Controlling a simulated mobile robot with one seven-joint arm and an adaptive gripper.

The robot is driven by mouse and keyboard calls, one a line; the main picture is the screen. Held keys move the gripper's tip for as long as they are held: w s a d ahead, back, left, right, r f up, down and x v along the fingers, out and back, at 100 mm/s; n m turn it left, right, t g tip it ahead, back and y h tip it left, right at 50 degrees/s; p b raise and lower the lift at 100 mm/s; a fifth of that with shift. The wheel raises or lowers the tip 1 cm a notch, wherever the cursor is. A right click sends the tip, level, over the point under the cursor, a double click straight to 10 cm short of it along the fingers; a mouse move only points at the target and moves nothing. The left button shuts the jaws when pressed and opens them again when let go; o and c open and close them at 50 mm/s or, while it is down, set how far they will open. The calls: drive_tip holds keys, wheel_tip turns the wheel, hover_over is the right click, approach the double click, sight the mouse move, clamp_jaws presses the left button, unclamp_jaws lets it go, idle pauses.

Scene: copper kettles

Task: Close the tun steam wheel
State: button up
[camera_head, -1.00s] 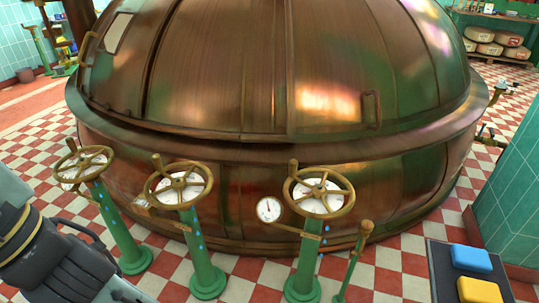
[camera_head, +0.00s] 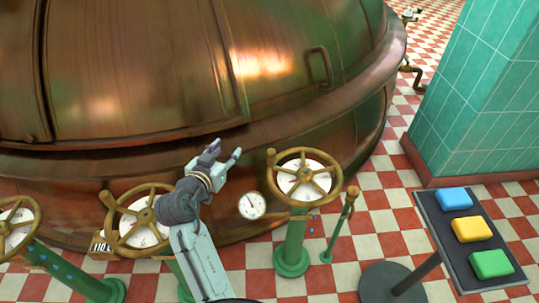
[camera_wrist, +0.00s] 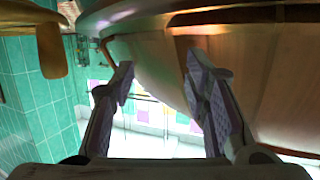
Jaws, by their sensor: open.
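Three brass handwheels on green posts stand before the copper vessel: a left wheel (camera_head: 17,228) partly cut off by the frame, a middle wheel (camera_head: 122,213), and a right wheel (camera_head: 327,180). I cannot tell from any label which is the tun steam wheel. My gripper (camera_head: 225,153) is open and empty, in front of the vessel, up and right of the middle wheel and left of the right wheel. My arm hides part of the middle wheel. In the wrist view, the open fingers (camera_wrist: 160,80) have nothing between them; a brass piece (camera_wrist: 52,48) shows at upper left.
The copper vessel (camera_head: 150,75) fills the back. A round gauge (camera_head: 252,205) sits left of the right wheel, and a thin brass-topped lever post (camera_head: 340,225) right of it. A button panel (camera_head: 448,240) and a green tiled pillar (camera_head: 475,100) stand at right.

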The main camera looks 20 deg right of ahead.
sight(268, 160)
drive_tip(key=s+d+f+m+g+h, duration=0.2)
drive_tip(key=s+d+m+h, duration=0.15)
drive_tip(key=s+h, duration=0.4)
drive_tip(key=shift+m+y, duration=0.35)
drive_tip(key=shift+y, duration=0.3)
drive_tip(key=p+x, duration=0.1)
drive_tip(key=x, duration=0.2)
drive_tip(key=s+p+x, duration=0.1)
drive_tip(key=x, duration=0.2)
drive_tip(key=p+x, duration=0.1)
drive_tip(key=x, duration=0.2)
drive_tip(key=shift+s+d+f, duration=0.15)
drive_tip(key=shift+d+f, duration=0.05)
drive_tip(key=shift+d, duration=0.2)
clamp_jaws()
